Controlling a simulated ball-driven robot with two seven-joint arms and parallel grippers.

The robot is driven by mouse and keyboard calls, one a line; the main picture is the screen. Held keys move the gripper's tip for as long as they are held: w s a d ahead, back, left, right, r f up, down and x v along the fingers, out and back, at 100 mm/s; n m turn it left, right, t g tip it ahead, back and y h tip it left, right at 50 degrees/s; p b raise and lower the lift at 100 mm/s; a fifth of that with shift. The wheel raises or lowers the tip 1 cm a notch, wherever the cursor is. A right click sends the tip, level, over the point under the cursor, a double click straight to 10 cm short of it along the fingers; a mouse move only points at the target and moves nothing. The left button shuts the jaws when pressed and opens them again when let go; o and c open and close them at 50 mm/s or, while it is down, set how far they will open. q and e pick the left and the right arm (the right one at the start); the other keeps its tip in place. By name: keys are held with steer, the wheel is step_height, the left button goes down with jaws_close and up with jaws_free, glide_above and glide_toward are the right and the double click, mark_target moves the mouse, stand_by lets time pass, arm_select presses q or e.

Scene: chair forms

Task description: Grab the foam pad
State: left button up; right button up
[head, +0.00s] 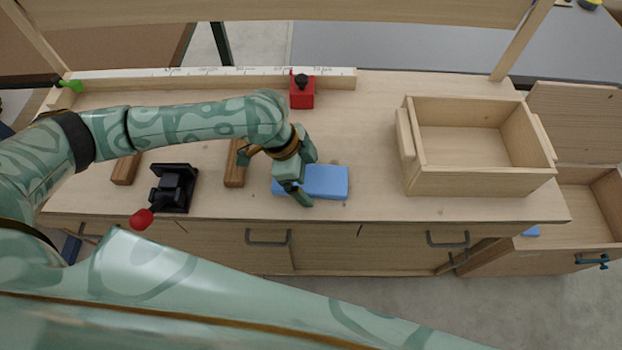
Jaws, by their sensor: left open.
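The foam pad (328,181) is a flat light blue block lying on the wooden workbench near its front edge. My left gripper (302,195) is over the pad's left part, pointing down, and covers some of it. The left gripper is open; whether its fingers touch the pad cannot be told. My right gripper does not show.
A wooden box (480,140) stands at the right of the bench (365,125). A black clamp with a red knob (173,189) and wooden blocks (235,175) lie left. A red block (302,96) sits behind by a white ruler rail (200,79). An open drawer (570,210) is far right.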

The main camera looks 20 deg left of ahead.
arm_select(q)
steer(key=shift+r, duration=0.1)
steer(key=c, duration=1)
steer(key=shift+r, duration=0.1)
steer(key=shift+c, duration=0.2)
